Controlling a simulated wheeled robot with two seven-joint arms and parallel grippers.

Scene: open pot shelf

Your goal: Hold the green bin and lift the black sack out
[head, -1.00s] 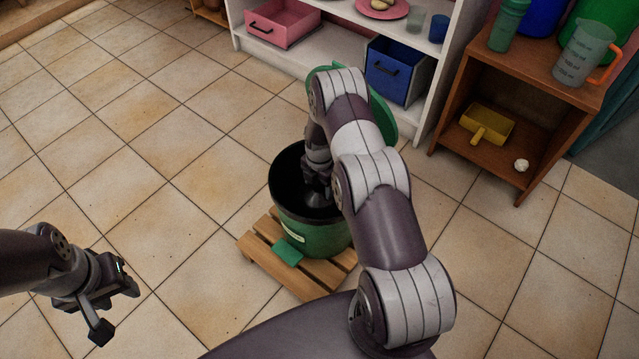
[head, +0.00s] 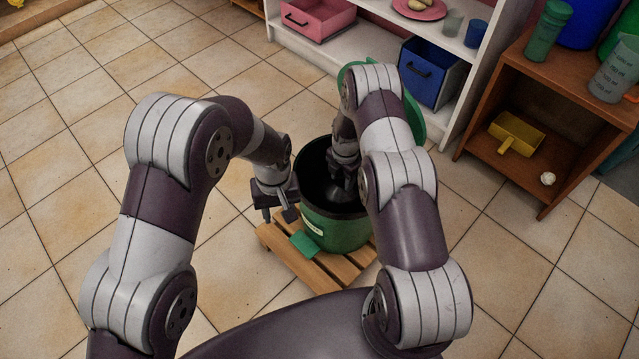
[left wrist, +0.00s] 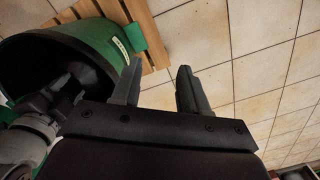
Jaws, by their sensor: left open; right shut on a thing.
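The green bin (head: 337,232) stands upright on a wooden slatted stand, its lid (head: 412,110) raised behind it. It also shows in the left wrist view (left wrist: 112,36). The black sack (head: 318,178) lines the inside of the bin. My right gripper (head: 342,190) reaches down into the bin and is shut on the sack; its fingertips are hard to make out against the dark inside. My left gripper (head: 278,214) is open and empty, just left of the bin's rim. In the left wrist view its two fingers (left wrist: 157,90) are apart with only floor between them.
The wooden stand (head: 290,262) has a green pedal (head: 304,244) in front of the bin. A white shelf (head: 350,55) with a pink drawer box (head: 318,16) and a blue box (head: 432,72) stands behind. A brown cabinet (head: 545,195) is at right. Tiled floor is clear at left.

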